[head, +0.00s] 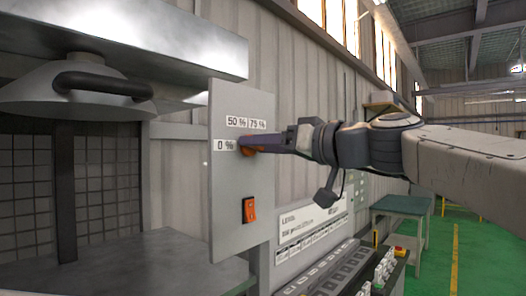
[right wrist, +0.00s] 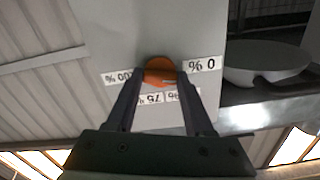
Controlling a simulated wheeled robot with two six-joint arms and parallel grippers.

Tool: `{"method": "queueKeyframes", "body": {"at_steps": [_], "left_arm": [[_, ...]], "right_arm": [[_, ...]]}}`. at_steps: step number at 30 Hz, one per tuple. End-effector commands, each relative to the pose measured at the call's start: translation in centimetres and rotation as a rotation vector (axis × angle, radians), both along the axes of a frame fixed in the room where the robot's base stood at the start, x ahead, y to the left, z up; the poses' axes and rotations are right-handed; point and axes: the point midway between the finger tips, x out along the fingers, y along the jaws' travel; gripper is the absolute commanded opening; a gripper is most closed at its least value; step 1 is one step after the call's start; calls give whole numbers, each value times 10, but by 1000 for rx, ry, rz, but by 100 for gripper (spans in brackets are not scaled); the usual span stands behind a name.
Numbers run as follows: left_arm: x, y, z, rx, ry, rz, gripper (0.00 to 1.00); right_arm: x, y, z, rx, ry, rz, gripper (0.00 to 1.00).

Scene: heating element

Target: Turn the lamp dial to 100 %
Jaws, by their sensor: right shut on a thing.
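The orange lamp dial (head: 247,150) sits on a grey upright panel (head: 226,185). The labels 0 %, 50 % and 75 % show around it in the head view. My right gripper (head: 250,143) reaches the dial from the right and covers much of it. In the right wrist view, upside down, my right gripper (right wrist: 161,80) has one finger on each side of the dial (right wrist: 160,69) and is shut on it. A label ending in 00 % (right wrist: 118,78) is partly hidden by a finger. The dial's exact pointing is hard to tell. My left gripper is out of view.
An orange rocker switch (head: 249,210) is lower on the panel. A lamp hood (head: 75,88) hangs to the left above a metal surface (head: 130,262). A sloped rack of parts (head: 335,270) stands right of the panel. A green table (head: 402,206) is behind.

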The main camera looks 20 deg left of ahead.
Motion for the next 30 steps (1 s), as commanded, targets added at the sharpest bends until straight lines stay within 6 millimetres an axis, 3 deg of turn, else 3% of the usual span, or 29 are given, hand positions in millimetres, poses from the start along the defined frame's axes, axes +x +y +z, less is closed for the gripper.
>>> {"method": "queueKeyframes", "body": {"at_steps": [12, 30], "left_arm": [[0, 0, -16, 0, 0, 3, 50], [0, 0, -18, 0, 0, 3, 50]], "right_arm": [[1, -1, 0, 137, 368, -2, 0], [2, -1, 1, 333, 905, -4, 0]]}}
